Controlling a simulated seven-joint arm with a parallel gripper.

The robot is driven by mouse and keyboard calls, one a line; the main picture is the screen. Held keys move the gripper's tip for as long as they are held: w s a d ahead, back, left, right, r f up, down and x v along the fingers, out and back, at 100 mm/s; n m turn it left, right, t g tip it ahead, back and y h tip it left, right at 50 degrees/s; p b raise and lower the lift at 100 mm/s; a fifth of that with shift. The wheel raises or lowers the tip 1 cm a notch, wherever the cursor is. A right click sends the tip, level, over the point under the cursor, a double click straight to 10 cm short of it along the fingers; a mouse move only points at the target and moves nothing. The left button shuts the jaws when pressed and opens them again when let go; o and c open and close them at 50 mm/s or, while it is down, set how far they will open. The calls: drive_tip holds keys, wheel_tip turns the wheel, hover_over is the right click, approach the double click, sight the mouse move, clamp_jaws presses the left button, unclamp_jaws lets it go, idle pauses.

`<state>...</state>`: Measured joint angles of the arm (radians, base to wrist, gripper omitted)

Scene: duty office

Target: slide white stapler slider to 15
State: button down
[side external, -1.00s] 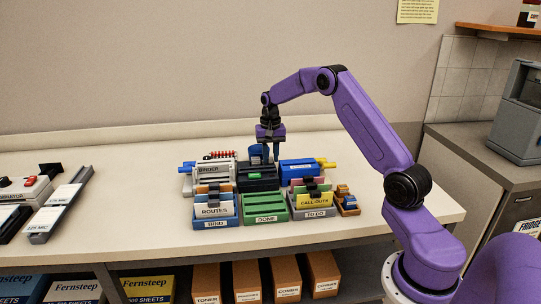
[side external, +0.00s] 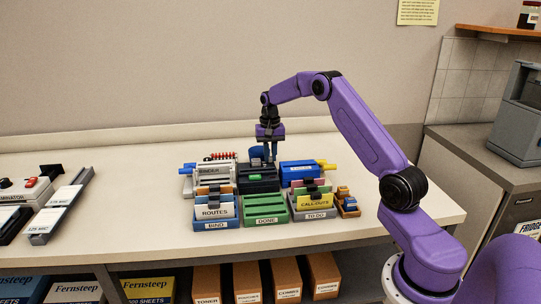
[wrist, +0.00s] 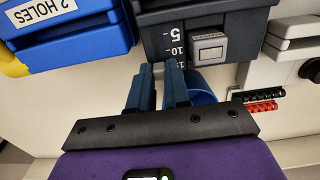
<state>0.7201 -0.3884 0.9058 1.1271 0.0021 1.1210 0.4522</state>
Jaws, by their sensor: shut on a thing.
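The dark grey stapler (side external: 258,178) stands mid-table in the side view. In the wrist view, the stapler (wrist: 225,20) carries a scale with marks 5, 10 and 15 (wrist: 174,45) and a pale labelled block (wrist: 208,47) to its right. My gripper (side external: 271,158) reaches down behind the stapler. In the wrist view, my gripper (wrist: 158,66) has its two blue fingertips close together at the low end of the scale, by the 15 mark, which they partly cover. It is shut on a small part there, taken as the slider, which the fingers hide. The slider's exact setting cannot be read.
A blue hole punch (side external: 299,172) and a white binder machine (side external: 213,174) flank the stapler closely. A blue cup (wrist: 205,86) stands right beside my fingers. Card trays (side external: 265,207) fill the front.

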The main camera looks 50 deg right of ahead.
drive_tip(key=shift+w+d+r, duration=0.1)
drive_tip(key=shift+w+d, duration=0.1)
drive_tip(key=c, duration=1.4)
unclamp_jaws()
drive_tip(key=shift+o, duration=0.2)
wheel_tip(320, 180, up, 17)
drive_tip(key=shift+r, duration=0.15)
drive_tip(key=shift+s, duration=0.1)
